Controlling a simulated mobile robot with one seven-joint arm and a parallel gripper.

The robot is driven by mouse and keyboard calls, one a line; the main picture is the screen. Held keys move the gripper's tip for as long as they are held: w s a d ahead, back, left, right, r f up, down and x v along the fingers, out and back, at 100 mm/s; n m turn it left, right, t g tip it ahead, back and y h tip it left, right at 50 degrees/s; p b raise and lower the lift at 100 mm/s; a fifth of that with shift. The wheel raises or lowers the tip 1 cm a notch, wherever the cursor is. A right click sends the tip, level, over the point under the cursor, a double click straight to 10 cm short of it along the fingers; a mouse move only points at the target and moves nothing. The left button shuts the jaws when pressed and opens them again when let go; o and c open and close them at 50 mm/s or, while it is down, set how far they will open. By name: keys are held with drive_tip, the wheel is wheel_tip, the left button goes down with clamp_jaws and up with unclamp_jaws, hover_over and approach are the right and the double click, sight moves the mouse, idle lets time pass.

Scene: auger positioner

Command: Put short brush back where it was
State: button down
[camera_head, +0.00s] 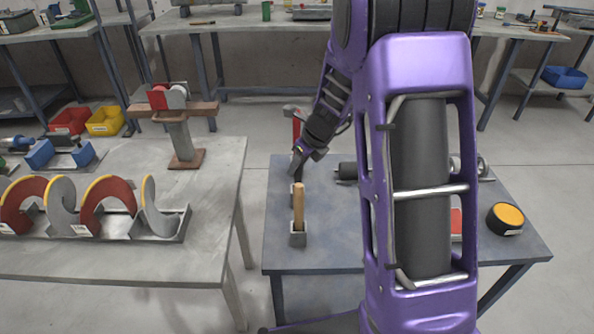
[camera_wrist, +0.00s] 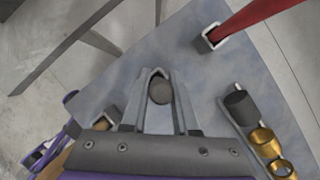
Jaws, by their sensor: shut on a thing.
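My gripper (camera_head: 301,158) is over the left side of the small right-hand table in the head view. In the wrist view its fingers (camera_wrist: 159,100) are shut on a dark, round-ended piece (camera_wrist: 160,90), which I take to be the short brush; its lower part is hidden. In the head view the gripper is between a red-handled tool (camera_head: 297,122) behind and an upright wooden-handled tool (camera_head: 298,197) in a small grey holder (camera_head: 298,240) in front. A holder seems to be under the gripper, but I cannot tell whether the brush is seated in it.
The red tool stands in a square socket (camera_wrist: 210,38), close by. Dark and brass cylinders (camera_wrist: 240,105) lie at the right in the wrist view. A yellow-topped disc (camera_head: 506,217) is on the table's right. A larger table (camera_head: 150,265) holds red-and-grey auger parts.

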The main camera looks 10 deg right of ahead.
drive_tip(key=shift+f, duration=0.25)
drive_tip(key=c, duration=0.7)
unclamp_jaws()
drive_tip(key=shift+r, duration=0.2)
drive_tip(key=p+v, duration=0.3)
drive_tip(key=v, duration=0.9)
drive_tip(key=shift+d+f, duration=0.1)
